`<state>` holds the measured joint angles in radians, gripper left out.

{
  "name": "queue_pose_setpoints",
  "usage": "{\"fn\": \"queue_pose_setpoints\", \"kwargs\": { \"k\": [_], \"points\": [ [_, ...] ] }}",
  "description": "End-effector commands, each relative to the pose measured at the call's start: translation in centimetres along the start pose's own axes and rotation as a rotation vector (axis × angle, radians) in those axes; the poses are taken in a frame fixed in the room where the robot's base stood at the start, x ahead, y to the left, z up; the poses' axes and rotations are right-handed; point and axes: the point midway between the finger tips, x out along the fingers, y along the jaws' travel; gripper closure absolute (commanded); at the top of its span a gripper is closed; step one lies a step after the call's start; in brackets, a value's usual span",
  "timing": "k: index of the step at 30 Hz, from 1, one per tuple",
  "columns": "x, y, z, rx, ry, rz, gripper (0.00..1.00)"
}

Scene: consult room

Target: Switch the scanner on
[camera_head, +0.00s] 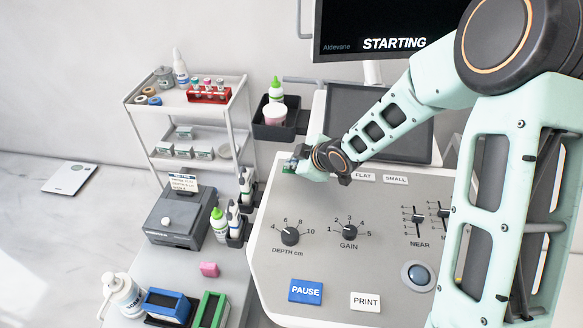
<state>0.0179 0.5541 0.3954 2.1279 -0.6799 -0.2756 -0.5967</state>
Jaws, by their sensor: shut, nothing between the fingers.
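The scanner's control panel (320,265) fills the lower middle of the head view. Its screen (415,30) at the top is lit and reads "STARTING". My gripper (290,165) is shut and empty at the panel's upper left corner. Its tips are beside or over a small green part there. I cannot tell if they touch it, and the arm hides what lies behind. The panel also bears a depth knob (290,236), a gain knob (350,232), a blue PAUSE key (305,292) and a white PRINT key (365,302).
A white trolley (190,110) with bottles and a red tube rack (208,94) stands at the left. Bottle holders (236,236) flank the panel. A grey box device (180,215), a pump bottle (122,295) and a pink block (209,269) stand on a side table. A trackball (419,275) sits right.

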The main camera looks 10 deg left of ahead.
Motion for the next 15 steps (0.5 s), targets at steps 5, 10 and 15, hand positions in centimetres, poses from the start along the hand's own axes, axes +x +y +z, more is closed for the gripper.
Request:
{"fn": "queue_pose_setpoints", "kwargs": {
  "k": [5,10,15],
  "points": [
    [-0.74,0.48,-0.42,0.001,-0.002,-0.001,1.0],
    [-1.19,0.82,-0.77,0.0,-0.001,-0.001,1.0],
    [-1.12,0.78,-0.73,0.0,-0.001,-0.001,1.0]
  ]
}}
